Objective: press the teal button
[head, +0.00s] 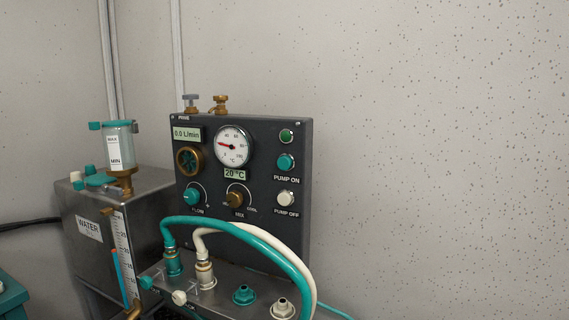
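The teal button (285,162) sits on the right side of a dark upright control panel (262,134), above a "PUMP ON" label. A small green lamp or button (286,136) is above it. A white button (286,198) is below it, above a "PUMP OFF" label. Nothing covers the teal button. A teal knob (193,197) labelled "FLOW" is at the panel's lower left. The display (187,134) reads 0.0 L/min. Neither of my grippers shows in the head view.
A teal hose (262,234) and a cream hose (236,229) arch in front of the panel's lower part. A steel water tank (72,215) stands left. A speckled wall (440,150) is behind; the space right of the panel looks clear.

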